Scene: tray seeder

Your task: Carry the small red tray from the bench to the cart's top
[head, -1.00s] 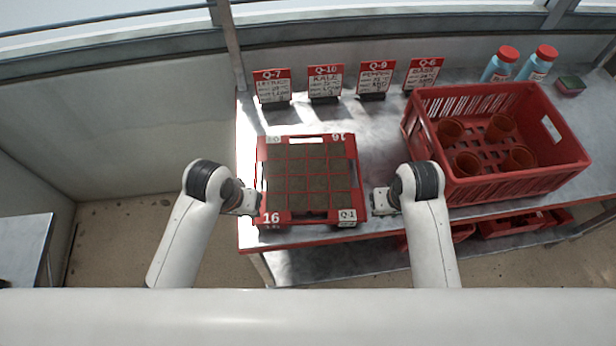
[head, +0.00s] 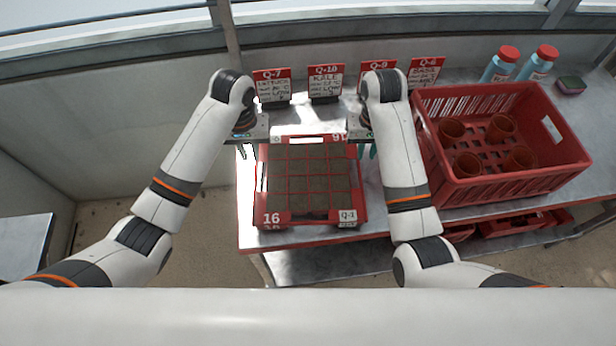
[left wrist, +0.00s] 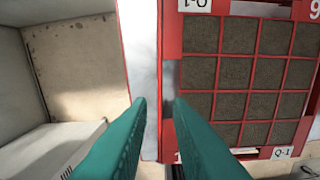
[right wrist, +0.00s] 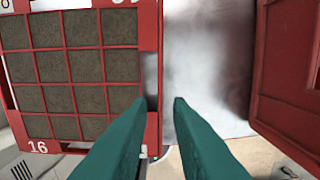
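The small red tray (head: 310,222), filled with brown soil blocks, sits on the metal bench (head: 395,220) near its left end. My left gripper (head: 250,151) is open and empty at the tray's left edge; the left wrist view shows its teal fingers (left wrist: 159,100) apart over the tray's side wall (left wrist: 170,130). My right gripper (head: 366,151) is open at the tray's right edge; its teal fingers (right wrist: 160,100) are apart over that side wall (right wrist: 151,115). Contact cannot be told. A grey flat top (head: 22,245) at the far left appears to be the cart's.
A large red crate (head: 520,185) with several brown pots stands right of the tray, near my right arm. Several label signs (head: 325,83) stand behind the tray. Two blue bottles (head: 500,66) and a sponge (head: 570,85) are at the back right. Open floor lies between bench and cart.

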